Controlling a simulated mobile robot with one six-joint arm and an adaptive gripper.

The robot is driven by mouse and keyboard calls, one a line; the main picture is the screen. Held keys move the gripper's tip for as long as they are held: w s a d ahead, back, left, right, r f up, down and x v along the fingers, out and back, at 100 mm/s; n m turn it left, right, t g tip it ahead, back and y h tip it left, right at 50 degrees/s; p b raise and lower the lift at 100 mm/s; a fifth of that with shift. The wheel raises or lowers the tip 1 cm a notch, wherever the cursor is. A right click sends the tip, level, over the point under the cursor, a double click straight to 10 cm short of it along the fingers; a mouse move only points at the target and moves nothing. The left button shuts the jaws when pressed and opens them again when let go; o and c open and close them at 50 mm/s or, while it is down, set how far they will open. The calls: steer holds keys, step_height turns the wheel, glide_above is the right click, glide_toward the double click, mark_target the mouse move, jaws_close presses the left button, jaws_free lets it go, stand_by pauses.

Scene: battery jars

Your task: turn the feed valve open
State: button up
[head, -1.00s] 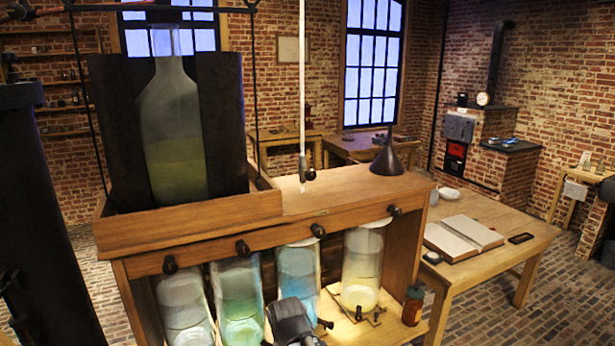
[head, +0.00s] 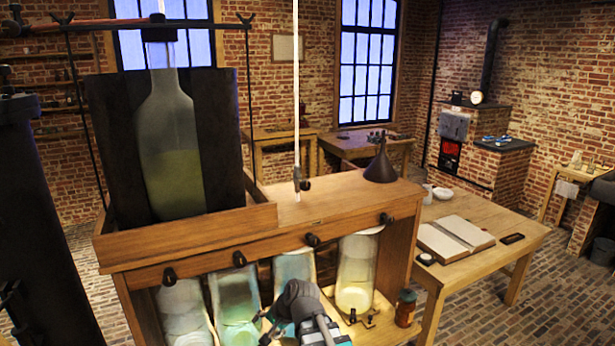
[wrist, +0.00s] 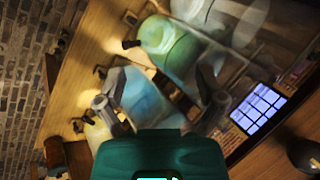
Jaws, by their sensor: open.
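Which part is the feed valve I cannot tell for sure. A row of small black taps stands by the jars' feet, one by the rightmost jar (head: 352,316). In the wrist view a dark tap (wrist: 130,45) stands by the greenish jar (wrist: 172,45) and another (wrist: 100,73) by the blue jar (wrist: 146,96). My gripper (wrist: 165,105) is open and empty, its fingers apart over the blue jar in the picture; contact is not clear. In the head view my gripper (head: 268,326) is in front of the jars and hides part of the blue one.
The wooden cabinet (head: 330,208) has black knobs along its upper rail, with a large bottle (head: 170,140) and a funnel (head: 381,160) on top. A reddish-brown jar (head: 405,308) stands at its right end. A table with an open book (head: 455,237) is on the right.

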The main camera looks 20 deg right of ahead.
steer(key=w+d+r+m+t+y+p, duration=0.1)
steer(key=w+d+r+m+t+p, duration=0.25)
steer(key=w+r+m, duration=0.35)
steer(key=w+d+r+m+t+y+p, duration=0.1)
steer(key=w+d+r+m+t+p, duration=0.25)
steer(key=r, duration=0.55)
steer(key=w+d+r+m+t+h+p, duration=0.1)
steer(key=d+r+m+t+h+p, duration=0.3)
steer(key=d+r+m, duration=0.8)
steer(key=d+m+t+h, duration=0.1)
steer(key=d+m+t, duration=0.1)
steer(key=d+m, duration=0.1)
steer(key=shift+d+m+h, duration=0.25)
steer(key=shift+m+h, duration=0.15)
steer(key=shift+m, duration=0.45)
steer(key=shift+w, duration=0.15)
